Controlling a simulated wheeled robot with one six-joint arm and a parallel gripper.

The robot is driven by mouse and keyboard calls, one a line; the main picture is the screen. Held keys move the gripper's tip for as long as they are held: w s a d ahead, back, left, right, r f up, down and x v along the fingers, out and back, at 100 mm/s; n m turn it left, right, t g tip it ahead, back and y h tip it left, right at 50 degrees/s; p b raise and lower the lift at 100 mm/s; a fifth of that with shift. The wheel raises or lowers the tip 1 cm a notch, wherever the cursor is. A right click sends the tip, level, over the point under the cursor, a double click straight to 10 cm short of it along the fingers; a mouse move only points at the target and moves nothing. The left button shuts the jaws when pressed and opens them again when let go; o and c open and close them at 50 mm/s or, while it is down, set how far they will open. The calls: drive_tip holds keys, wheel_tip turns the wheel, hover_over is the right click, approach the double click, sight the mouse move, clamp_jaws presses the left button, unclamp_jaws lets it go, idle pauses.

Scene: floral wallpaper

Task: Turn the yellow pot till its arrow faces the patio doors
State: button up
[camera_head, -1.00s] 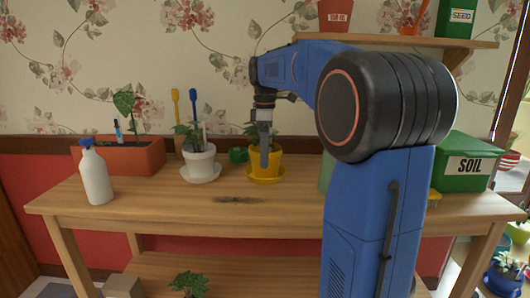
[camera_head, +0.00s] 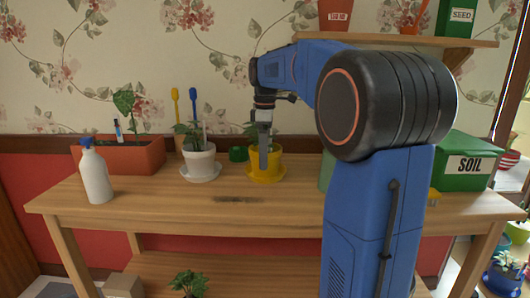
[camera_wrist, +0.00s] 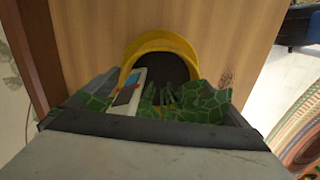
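The yellow pot (camera_head: 272,173) stands on its yellow saucer on the wooden bench, right of the white pot, with a green plant in it. My gripper (camera_head: 264,160) points down at the pot, its grey fingers overlapping the pot's left part in the head view. In the wrist view the yellow rim (camera_wrist: 165,38) curves around dark soil, with green leaves and a white tag (camera_wrist: 128,88) nearer me. A grey part of my gripper fills the bottom there. I cannot tell whether the fingers touch the pot. No arrow shows on the visible yellow surface.
The white pot (camera_head: 199,163) stands close on the left, with a small green object (camera_head: 238,154) behind. A spray bottle (camera_head: 96,176) and planter (camera_head: 137,156) are further left. A green soil box (camera_head: 463,162) is right. The front bench middle is mostly clear.

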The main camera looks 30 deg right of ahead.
wheel_tip(320, 180, up, 17)
drive_tip(key=shift+r, duration=0.2)
idle(0.6)
idle(1.0)
